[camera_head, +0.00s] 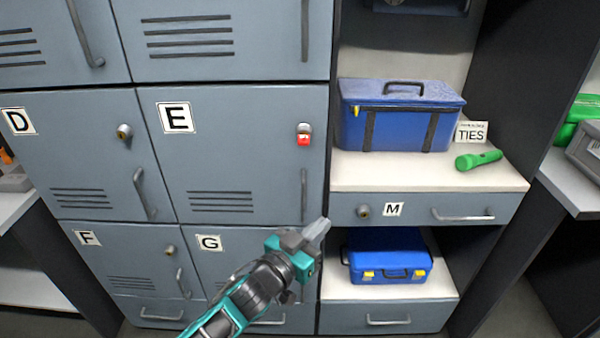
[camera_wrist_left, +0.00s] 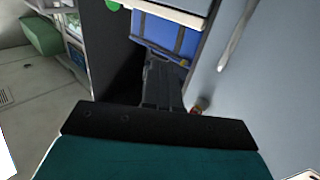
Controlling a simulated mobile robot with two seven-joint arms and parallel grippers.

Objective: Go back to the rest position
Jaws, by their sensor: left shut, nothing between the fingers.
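My left gripper (camera_head: 317,231) reaches up from the bottom of the head view on its teal and black arm. It is shut and empty, with its fingertips in front of the cabinet, near the left end of drawer M (camera_head: 410,209). In the left wrist view the shut fingers (camera_wrist_left: 160,85) point away from the camera, with blue surfaces beyond them. My right gripper does not show in either view.
Grey lockers D, E (camera_head: 230,140), F and G fill the left; E has a red-and-white lock (camera_head: 304,135). A blue toolbox (camera_head: 400,115), a TIES card (camera_head: 471,132) and a green flashlight (camera_head: 478,160) sit above drawer M. A blue case (camera_head: 388,258) sits below.

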